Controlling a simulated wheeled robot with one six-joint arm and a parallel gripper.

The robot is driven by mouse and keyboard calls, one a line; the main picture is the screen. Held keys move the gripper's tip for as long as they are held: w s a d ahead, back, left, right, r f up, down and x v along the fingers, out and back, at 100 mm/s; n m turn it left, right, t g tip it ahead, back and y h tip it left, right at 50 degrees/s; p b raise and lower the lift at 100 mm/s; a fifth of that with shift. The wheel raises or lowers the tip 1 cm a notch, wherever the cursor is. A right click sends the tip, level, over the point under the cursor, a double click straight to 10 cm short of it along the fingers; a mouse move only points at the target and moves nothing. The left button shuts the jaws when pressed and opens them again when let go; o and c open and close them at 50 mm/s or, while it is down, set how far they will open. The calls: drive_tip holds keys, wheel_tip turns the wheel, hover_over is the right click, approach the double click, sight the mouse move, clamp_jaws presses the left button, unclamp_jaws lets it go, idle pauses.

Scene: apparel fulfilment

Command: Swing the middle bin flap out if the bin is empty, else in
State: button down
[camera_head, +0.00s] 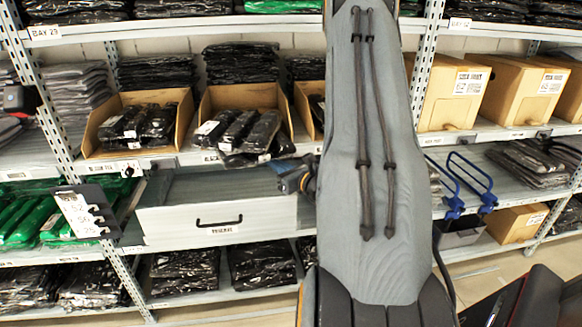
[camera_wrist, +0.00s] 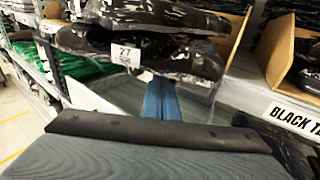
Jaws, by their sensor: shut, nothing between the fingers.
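The middle bin (camera_head: 208,108) is an open-front cardboard box on the shelf in the head view. It holds several dark wrapped packages (camera_head: 250,132), some leaning out over its front edge, so it is not empty. In the wrist view the packages (camera_wrist: 190,60) lie across the top, with a white "27" tag (camera_wrist: 130,54) hanging in front. I cannot clearly make out the bin's flap in either view. My gripper (camera_head: 290,178) is just below and right of the middle bin's front. Its blue fingers (camera_wrist: 160,98) are shut and empty, below the packages; contact cannot be told.
The left bin (camera_head: 98,122) also holds dark packages. The right bin (camera_head: 303,103) is partly hidden behind my arm. A light drawer (camera_head: 180,222) with a black handle is below. A tag board (camera_head: 80,212) sticks out at left. Blue hooks (camera_head: 487,200) project at right.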

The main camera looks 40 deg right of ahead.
drive_tip(key=s+a+r, duration=0.1)
drive_tip(key=s+a, duration=0.6)
drive_tip(key=s, duration=0.5)
drive_tip(key=shift+b, duration=0.35)
drive_tip(key=shift+s, duration=0.1)
